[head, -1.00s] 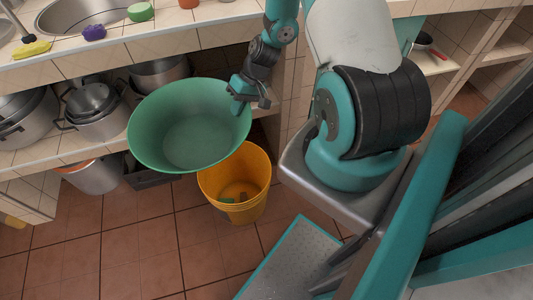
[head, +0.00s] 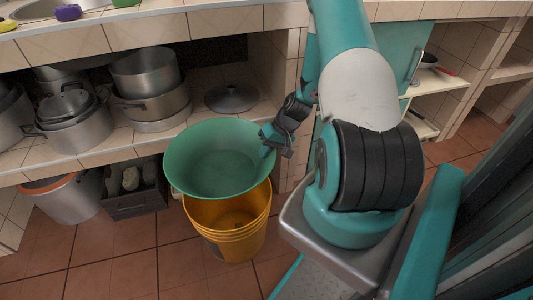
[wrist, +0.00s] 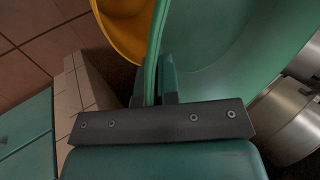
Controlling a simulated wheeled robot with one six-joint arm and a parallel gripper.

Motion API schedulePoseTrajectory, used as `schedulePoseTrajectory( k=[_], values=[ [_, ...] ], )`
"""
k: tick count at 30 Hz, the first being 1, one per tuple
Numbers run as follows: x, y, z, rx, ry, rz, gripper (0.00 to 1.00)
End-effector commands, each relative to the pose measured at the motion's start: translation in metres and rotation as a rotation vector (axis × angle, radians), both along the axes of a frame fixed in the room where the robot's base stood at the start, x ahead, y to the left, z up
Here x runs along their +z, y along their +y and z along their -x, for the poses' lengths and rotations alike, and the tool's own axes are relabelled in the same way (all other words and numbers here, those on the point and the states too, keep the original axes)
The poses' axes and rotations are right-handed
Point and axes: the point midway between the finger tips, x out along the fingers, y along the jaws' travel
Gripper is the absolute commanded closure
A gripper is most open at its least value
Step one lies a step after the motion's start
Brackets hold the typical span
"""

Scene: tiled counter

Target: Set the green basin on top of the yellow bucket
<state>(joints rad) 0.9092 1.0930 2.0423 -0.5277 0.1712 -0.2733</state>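The green basin (head: 218,160) is a wide, open bowl, held by its right rim in my gripper (head: 271,143). In the wrist view the rim of the basin (wrist: 235,55) runs between the fingers of my gripper (wrist: 155,88), which is shut on it. The yellow bucket (head: 236,240) stands upright on the floor, below and slightly right of the basin. The basin overlaps the back left of the bucket's mouth in the head view. I cannot tell whether they touch. The bucket (wrist: 127,28) also shows in the wrist view, beside the basin's rim.
Metal pots (head: 150,85) and a dark lid (head: 231,97) are on the shelf behind the basin. The tiled floor (head: 115,262) at front left is clear.

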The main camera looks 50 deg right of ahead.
Motion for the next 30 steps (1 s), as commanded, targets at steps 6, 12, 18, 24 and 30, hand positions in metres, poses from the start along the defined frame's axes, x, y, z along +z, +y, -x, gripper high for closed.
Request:
schedulePoseTrajectory(
  k=[6, 12, 18, 24, 30],
  values=[
    [-0.024, 0.001, 0.0, 0.001, 0.0, -0.001, 1.0],
    [-0.045, 0.001, 0.0, 0.001, 0.0, -0.001, 1.0],
    [-0.066, 0.0, 0.0, 0.001, 0.0, 0.0, 1.0],
    [-0.086, 0.001, 0.0, 0.001, -0.001, -0.001, 1.0],
    [-0.107, 0.001, 0.0, 0.002, -0.001, 0.0, 1.0]
  ],
)
